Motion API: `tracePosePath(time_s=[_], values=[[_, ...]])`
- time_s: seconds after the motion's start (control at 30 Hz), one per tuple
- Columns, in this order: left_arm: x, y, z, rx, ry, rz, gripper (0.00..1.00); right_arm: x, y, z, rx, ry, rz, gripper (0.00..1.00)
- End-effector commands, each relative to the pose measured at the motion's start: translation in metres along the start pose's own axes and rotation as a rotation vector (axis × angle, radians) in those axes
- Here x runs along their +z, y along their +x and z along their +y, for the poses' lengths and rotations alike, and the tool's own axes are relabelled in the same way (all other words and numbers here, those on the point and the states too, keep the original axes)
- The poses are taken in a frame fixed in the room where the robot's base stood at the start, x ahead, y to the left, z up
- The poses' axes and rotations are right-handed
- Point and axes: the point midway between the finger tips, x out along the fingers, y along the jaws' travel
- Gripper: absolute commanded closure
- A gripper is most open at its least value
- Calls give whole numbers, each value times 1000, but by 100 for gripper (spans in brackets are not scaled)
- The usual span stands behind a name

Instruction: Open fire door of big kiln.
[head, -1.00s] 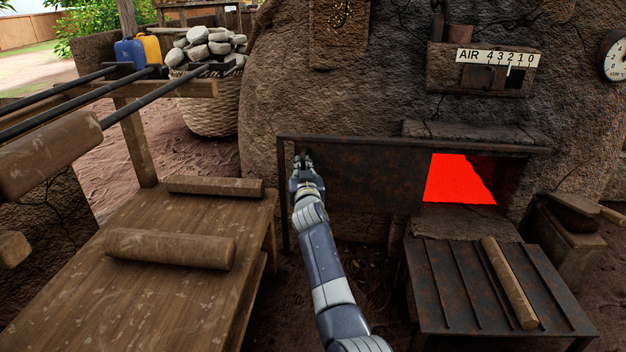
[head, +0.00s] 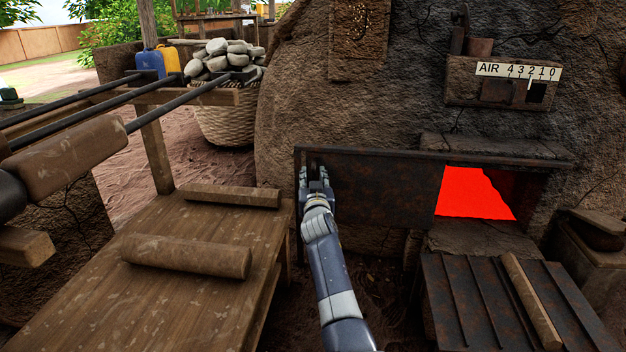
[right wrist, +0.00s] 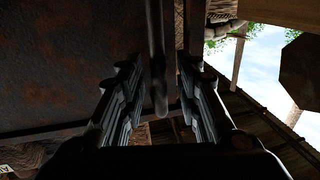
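The big kiln's fire door (head: 385,190) is a dark rusty plate hanging under a horizontal rail. It stands to the left of the firing mouth, where a bright red glow (head: 470,193) shows, so the mouth is at least partly uncovered. My right gripper (head: 315,174) is at the door's left end. In the right wrist view the door plate (right wrist: 70,65) fills the left side. A dark vertical bar (right wrist: 157,60), seemingly the door's handle, hangs between the fingers of my right gripper (right wrist: 160,95). The fingers are apart, with gaps beside the bar. My left gripper does not show.
A wooden table (head: 190,290) with clay-coloured rolls stands left of my right arm. A ridged metal-topped stand (head: 480,300) with a wooden bar on it is at the lower right. A basket of stones (head: 226,120) stands behind the table. An AIR scale (head: 518,71) is above the mouth.

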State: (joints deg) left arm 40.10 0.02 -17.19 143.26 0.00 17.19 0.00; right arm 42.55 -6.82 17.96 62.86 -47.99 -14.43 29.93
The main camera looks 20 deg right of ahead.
Motion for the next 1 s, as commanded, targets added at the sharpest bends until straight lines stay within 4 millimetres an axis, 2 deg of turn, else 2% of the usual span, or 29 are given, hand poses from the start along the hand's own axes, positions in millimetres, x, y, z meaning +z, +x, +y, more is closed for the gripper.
tracePosePath(time_s=[0.17,0.5,0.6,0.73,1.0], values=[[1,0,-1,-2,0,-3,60,-14,0,1,2,0,6,69],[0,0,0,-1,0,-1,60,-77,0,0,0,1,4,69],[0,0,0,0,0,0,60,-89,0,-1,0,0,2,69],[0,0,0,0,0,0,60,-98,0,-1,-1,0,0,69],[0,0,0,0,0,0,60,-100,0,-1,-1,-1,0,69]])
